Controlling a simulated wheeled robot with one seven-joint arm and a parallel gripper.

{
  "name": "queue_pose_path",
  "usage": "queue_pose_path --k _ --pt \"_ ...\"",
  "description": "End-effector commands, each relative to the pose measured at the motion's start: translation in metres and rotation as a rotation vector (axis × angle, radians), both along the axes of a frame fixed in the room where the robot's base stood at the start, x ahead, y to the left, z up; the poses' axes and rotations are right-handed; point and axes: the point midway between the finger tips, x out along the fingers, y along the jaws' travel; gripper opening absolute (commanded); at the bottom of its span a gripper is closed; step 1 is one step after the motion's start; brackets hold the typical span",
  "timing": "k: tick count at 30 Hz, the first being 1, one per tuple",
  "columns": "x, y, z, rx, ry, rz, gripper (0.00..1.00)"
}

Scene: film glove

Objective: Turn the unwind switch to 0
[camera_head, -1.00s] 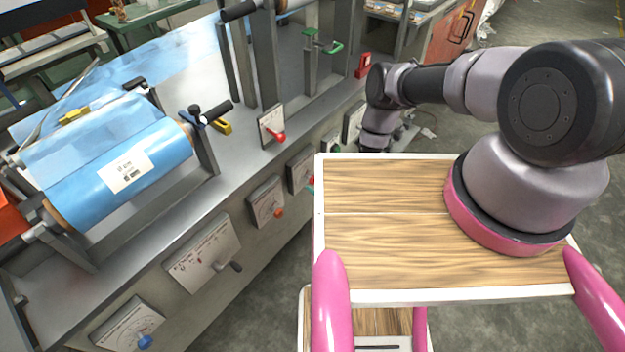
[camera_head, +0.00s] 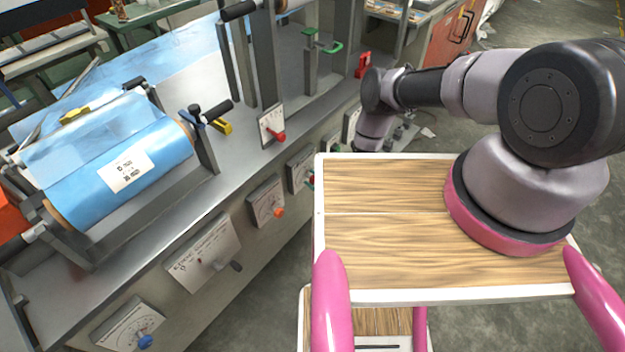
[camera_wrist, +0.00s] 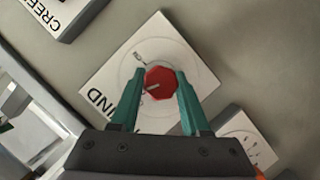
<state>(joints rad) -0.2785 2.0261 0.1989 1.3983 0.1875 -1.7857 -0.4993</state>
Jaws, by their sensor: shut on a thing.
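The unwind switch is a red knob (camera_wrist: 160,84) on a white plate (camera_wrist: 104,90) whose visible letters end in "IND", in the wrist view. A pale pointer mark on the knob points toward the left of that picture. The small scale marks around it are too small to read surely. My gripper (camera_wrist: 159,82) has its two green fingers on either side of the knob and is shut on it.
Another lettered plate (camera_wrist: 62,12) lies at upper left and a dial plate (camera_wrist: 248,145) at lower right in the wrist view. In the head view, the machine's front carries several dial panels, including one with an orange knob (camera_head: 278,212). A blue film roll (camera_head: 120,165) sits above.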

Motion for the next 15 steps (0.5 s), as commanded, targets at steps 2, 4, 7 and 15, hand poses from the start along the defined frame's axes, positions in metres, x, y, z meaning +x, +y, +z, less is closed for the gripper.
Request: queue_pose_path --k 2,4,7,15 --pt "-0.0025 0.0003 -0.0022 -0.071 -0.089 0.0 0.0" --pt "-0.0027 0.0016 -0.0024 -0.12 -0.147 0.006 0.0" --pt "-0.0025 0.001 -0.0024 -0.149 -0.182 0.004 0.0" --pt "-0.0017 -0.0003 -0.0016 -0.17 -0.213 0.0 0.0"
